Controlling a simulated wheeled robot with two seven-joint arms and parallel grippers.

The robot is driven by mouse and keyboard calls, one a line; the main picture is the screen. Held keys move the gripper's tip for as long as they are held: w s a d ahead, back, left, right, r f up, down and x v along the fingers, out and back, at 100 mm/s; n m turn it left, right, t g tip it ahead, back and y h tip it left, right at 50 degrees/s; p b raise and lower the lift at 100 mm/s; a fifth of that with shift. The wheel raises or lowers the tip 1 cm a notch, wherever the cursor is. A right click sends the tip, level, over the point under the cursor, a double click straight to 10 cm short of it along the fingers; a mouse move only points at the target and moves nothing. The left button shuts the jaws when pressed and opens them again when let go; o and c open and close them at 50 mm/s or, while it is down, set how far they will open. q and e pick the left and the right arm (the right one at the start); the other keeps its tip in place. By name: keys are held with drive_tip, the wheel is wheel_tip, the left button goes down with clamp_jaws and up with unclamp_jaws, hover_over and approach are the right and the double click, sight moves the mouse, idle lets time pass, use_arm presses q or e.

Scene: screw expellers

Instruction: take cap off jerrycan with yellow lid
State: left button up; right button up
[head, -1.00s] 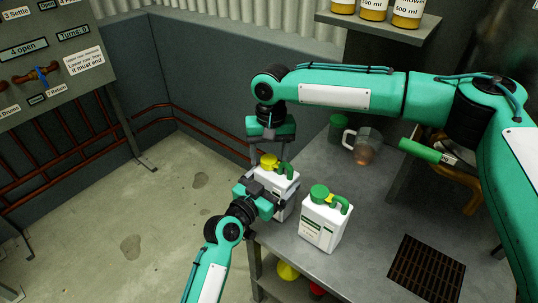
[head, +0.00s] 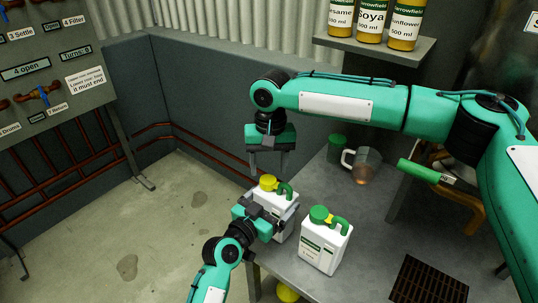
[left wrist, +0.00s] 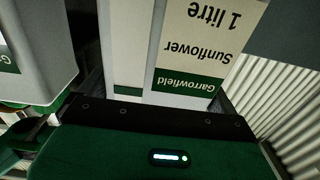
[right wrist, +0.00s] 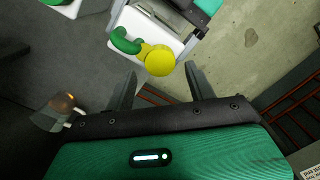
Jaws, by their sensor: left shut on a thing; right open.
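The white jerrycan (head: 284,231) with a yellow cap (head: 268,182) stands upright at the table's left edge. It has a green handle, and its label reads Sunflower 1 litre in the left wrist view (left wrist: 205,40). The cap sits on its spout. My left gripper (head: 266,222) is shut on the jerrycan's body from the left and front. My right gripper (head: 268,174) is open and empty above the cap, pointing down. In the right wrist view the cap (right wrist: 160,60) lies just beyond the open fingertips, roughly midway between them.
A second jerrycan (head: 322,250) with a green cap stands close on the right. A glass jug (head: 364,165) and a green container (head: 337,144) stand behind on the table (head: 375,222). A dark grate (head: 428,281) lies front right. Oil bottles stand on a shelf (head: 385,47).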

sight(268, 179)
use_arm(q)
drive_tip(key=shift+f, duration=0.2)
use_arm(e)
drive_tip(key=shift+s+f, duration=0.1)
drive_tip(key=shift+f, duration=1.8)
drive_tip(key=c, duration=1)
drive_tip(key=o, duration=1.1)
drive_tip(key=shift+r, duration=0.1)
drive_tip(key=shift+r, duration=2.2)
use_arm(q)
drive_tip(key=o, duration=1.5)
use_arm(e)
drive_tip(key=shift+w, duration=0.2)
